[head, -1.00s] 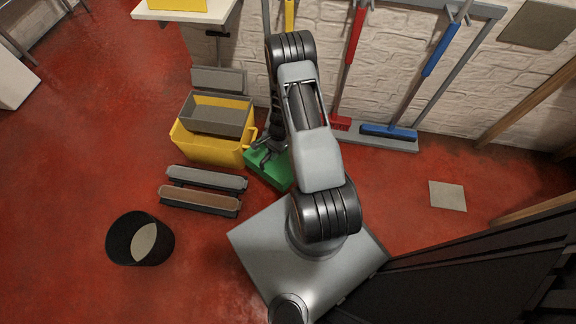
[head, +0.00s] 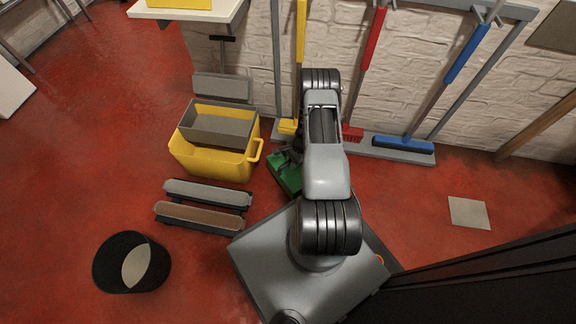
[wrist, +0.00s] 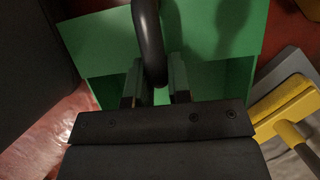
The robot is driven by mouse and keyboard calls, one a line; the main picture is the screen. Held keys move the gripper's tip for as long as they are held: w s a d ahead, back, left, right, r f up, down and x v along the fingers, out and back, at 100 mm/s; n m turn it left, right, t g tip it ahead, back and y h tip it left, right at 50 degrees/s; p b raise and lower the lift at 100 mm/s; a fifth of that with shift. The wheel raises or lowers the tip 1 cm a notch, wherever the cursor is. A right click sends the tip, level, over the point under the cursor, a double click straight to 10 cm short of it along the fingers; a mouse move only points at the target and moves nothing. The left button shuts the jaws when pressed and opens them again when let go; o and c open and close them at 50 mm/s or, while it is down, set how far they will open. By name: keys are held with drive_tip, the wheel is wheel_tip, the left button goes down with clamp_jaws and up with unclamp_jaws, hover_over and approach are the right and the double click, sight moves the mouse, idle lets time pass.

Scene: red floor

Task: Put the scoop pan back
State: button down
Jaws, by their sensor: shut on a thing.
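The scoop pan (head: 283,176) is green and sits low near the floor, just right of the yellow bucket, partly hidden by my arm. In the wrist view the green pan (wrist: 215,30) fills the top middle, with a dark curved handle crossing it. My gripper (wrist: 155,88) is shut on the pan's handle. In the head view my arm covers most of the gripper. I cannot tell whether the pan touches the floor. A grey wall rack (head: 398,154) holds a yellow tool (head: 288,126), a red brush (head: 352,134) and a blue broom (head: 403,145).
The yellow bucket (head: 213,166) with a grey insert stands left of the pan. Two long brush-like pieces (head: 203,215) lie before it, and a black bin (head: 118,275) stands front left. A dark panel (head: 480,275) is at right.

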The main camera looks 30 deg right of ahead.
drive_tip(key=f+b, duration=0.1)
drive_tip(key=w+f+b, duration=0.1)
drive_tip(key=f, duration=0.1)
drive_tip(key=f+b, duration=0.1)
drive_tip(key=f, duration=0.1)
drive_tip(key=shift+w+d+f+b, duration=0.15)
drive_tip(key=shift+w+d+b, duration=0.2)
drive_tip(key=shift+b, duration=0.05)
drive_tip(key=c, duration=1.1)
unclamp_jaws()
drive_tip(key=shift+o, duration=0.2)
